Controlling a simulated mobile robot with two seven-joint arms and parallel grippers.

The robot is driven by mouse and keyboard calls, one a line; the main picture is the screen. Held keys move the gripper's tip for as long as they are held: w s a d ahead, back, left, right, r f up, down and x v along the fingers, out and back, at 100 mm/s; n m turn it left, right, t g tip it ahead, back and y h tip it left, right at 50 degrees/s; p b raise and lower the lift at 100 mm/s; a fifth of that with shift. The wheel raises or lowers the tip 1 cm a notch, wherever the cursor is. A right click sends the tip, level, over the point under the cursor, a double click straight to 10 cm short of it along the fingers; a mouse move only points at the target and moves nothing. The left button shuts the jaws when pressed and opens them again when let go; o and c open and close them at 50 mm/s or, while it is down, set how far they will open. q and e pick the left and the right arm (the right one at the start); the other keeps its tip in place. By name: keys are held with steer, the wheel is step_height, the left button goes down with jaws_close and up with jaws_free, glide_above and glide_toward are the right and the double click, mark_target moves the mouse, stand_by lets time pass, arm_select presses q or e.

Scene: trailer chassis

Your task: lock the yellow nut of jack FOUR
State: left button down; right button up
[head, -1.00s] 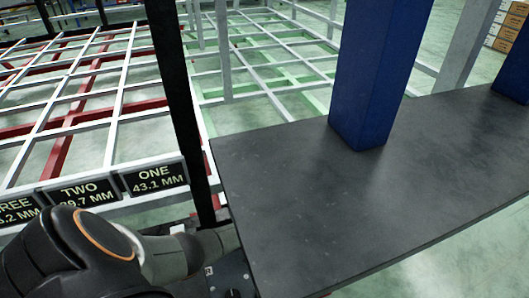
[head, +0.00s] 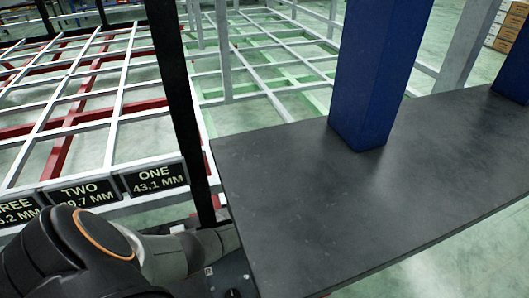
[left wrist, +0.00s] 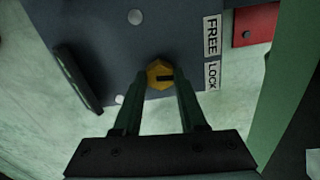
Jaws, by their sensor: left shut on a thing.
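In the left wrist view the yellow nut (left wrist: 158,74) sits on a dark plate (left wrist: 120,40). A dark mark on the nut's face points right, toward the LOCK label (left wrist: 212,75). The FREE label (left wrist: 211,37) is above it. My left gripper (left wrist: 160,84) has its two fingers on either side of the nut and is shut on it. In the head view my left arm comes in at the lower left, and its gripper is hidden there. My right gripper is in neither view. No number for this jack is readable in the wrist view.
A dark tabletop (head: 300,210) with blue posts (head: 375,75) fills the right of the head view. A black upright (head: 178,90) stands at its left. Signs reading ONE (head: 154,179), TWO (head: 83,192) and a partly cut-off THREE hang on the white frame. A red block (left wrist: 255,25) is near the labels.

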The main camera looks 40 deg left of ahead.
arm_select(q)
steer(key=m, duration=0.4)
steer(key=shift+m+b, duration=0.35)
steer(key=shift+m, duration=1.45)
steer(key=shift+c, duration=2.3)
jaws_free()
